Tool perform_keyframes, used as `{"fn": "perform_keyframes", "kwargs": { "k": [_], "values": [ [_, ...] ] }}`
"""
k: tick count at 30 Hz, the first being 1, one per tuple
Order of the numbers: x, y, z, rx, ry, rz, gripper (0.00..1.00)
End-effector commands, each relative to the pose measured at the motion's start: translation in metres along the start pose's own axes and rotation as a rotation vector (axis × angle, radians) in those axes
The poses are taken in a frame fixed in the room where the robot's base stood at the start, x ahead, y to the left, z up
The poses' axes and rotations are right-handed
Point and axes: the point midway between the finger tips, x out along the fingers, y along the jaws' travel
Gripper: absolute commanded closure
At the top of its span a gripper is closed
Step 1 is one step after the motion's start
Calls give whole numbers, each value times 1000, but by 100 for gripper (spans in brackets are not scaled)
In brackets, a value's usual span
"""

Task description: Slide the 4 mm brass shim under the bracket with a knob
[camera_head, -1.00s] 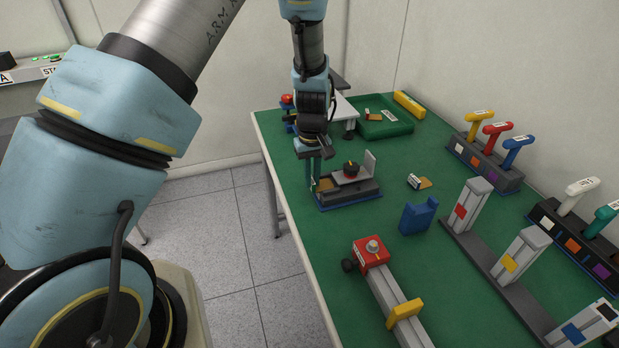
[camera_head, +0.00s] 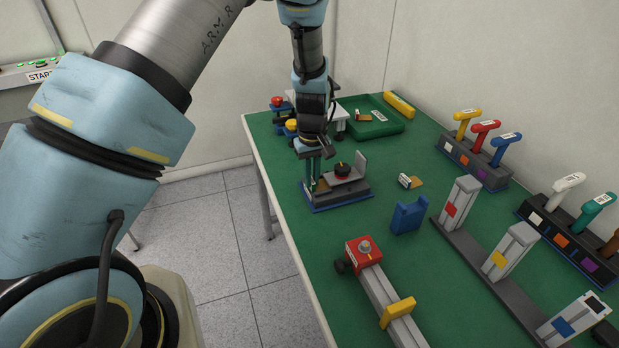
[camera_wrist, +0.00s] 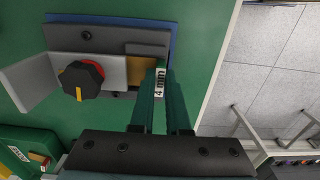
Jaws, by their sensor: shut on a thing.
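The bracket (camera_head: 352,179) is a light grey angle with an upright plate. Its black knob (camera_head: 342,170) has a yellow pointer, and it sits on a dark base edged in blue. In the wrist view the bracket (camera_wrist: 109,70) and its red-and-yellow-marked knob (camera_wrist: 82,80) are left of my gripper (camera_wrist: 161,73). My gripper is shut on the label end of the brass shim (camera_wrist: 141,66), marked "4 mm". The shim's brass part lies between the dark base's walls and reaches the bracket's near edge. I cannot tell whether its tip is under the bracket.
A blue block (camera_head: 409,216) and a small labelled brass piece (camera_head: 411,181) stand right of the base. A red-ended rail (camera_head: 364,253) is in front. A green tray (camera_head: 374,125) is behind. The table's left edge is close to the base.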

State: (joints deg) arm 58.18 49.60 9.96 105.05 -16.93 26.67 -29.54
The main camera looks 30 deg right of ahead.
Motion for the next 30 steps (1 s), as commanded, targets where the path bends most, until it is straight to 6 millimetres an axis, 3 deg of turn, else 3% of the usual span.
{"fn": "perform_keyframes", "kwargs": {
  "k": [3,4,13,23,30],
  "values": [
    [0,3,0,1,0,0,100],
    [0,3,0,0,0,0,85],
    [0,3,0,0,0,0,51],
    [-4,3,0,1,0,1,51],
    [-38,4,0,2,3,4,51]
  ]
}}
